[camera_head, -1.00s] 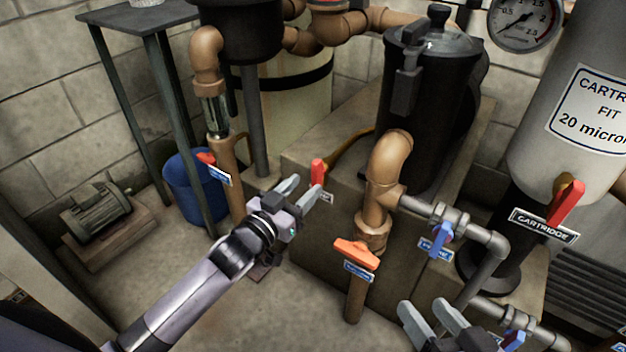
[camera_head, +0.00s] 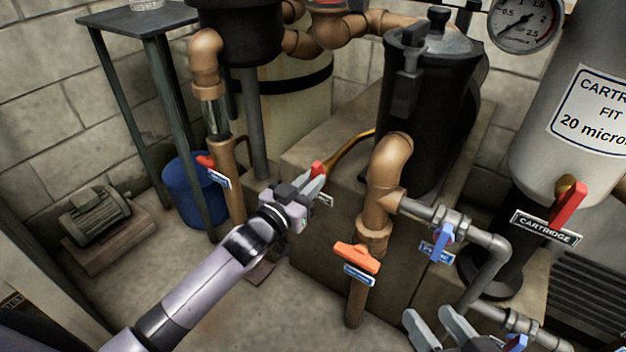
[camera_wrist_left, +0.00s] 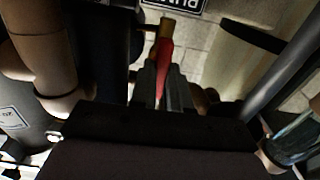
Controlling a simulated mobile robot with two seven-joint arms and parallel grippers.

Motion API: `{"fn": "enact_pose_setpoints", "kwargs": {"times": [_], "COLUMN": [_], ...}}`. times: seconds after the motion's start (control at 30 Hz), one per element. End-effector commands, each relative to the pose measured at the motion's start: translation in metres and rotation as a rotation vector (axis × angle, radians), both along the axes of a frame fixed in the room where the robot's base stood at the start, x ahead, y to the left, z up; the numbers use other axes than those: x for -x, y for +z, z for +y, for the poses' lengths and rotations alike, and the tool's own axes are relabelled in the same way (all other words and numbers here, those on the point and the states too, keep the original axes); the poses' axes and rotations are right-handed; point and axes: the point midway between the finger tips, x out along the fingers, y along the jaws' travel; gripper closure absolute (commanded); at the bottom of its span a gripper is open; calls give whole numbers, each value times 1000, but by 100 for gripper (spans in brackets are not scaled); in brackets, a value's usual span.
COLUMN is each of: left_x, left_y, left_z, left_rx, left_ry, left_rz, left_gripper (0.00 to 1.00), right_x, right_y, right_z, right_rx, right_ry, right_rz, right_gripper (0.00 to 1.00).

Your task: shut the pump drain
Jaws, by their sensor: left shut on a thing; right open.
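The red valve handle (camera_head: 317,168) stands up at the end of a brass pipe coming off the black pump pot. My left gripper (camera_head: 313,184) is shut on this handle, whose top shows above the fingers. In the left wrist view the red handle (camera_wrist_left: 166,62) sits between the gripper's fingers (camera_wrist_left: 162,88), and an upside-down label (camera_wrist_left: 178,5) reading PUMP shows in part beyond it. In the head view the label beside the valve is mostly hidden by the gripper. My right gripper (camera_head: 433,322) is open and empty at the bottom right.
The black pump pot (camera_head: 425,110) stands on a concrete block. Other valves have an orange handle (camera_head: 357,257), a blue handle (camera_head: 443,235), a red cartridge handle (camera_head: 568,208) and a red-orange handle (camera_head: 206,162) at left. A blue bucket (camera_head: 186,190) stands behind the table legs.

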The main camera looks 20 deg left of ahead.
Motion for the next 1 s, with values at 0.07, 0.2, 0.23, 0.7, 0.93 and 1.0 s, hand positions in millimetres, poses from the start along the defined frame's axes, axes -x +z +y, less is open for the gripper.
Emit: {"fn": "enact_pose_setpoints", "kwargs": {"times": [0.07, 0.2, 0.23, 0.7, 0.93, 1.0], "left_x": [0, 0, 0, 0, 0, 0], "left_y": [0, 0, 1, 0, 0, 0], "left_z": [0, 0, 0, 0, 0, 0], "left_rx": [0, -14, -34, -880, -1334, -1437], "left_ry": [0, 0, 0, -1, 0, -1], "left_rz": [0, -5, -12, -320, -485, -523], "left_gripper": [100, 100, 100, 100, 100, 100], "right_x": [0, 0, 0, -1, -1, -1], "right_y": [0, 1, 2, 9, 7, 7], "right_z": [0, 0, 0, 0, 0, 0], "right_rx": [0, -1, -1, -1, -1, -1], "right_ry": [0, 0, -1, -1, -1, -1], "right_rz": [0, 0, 0, 0, 0, 0], "right_gripper": [43, 43, 43, 43, 43, 43]}}
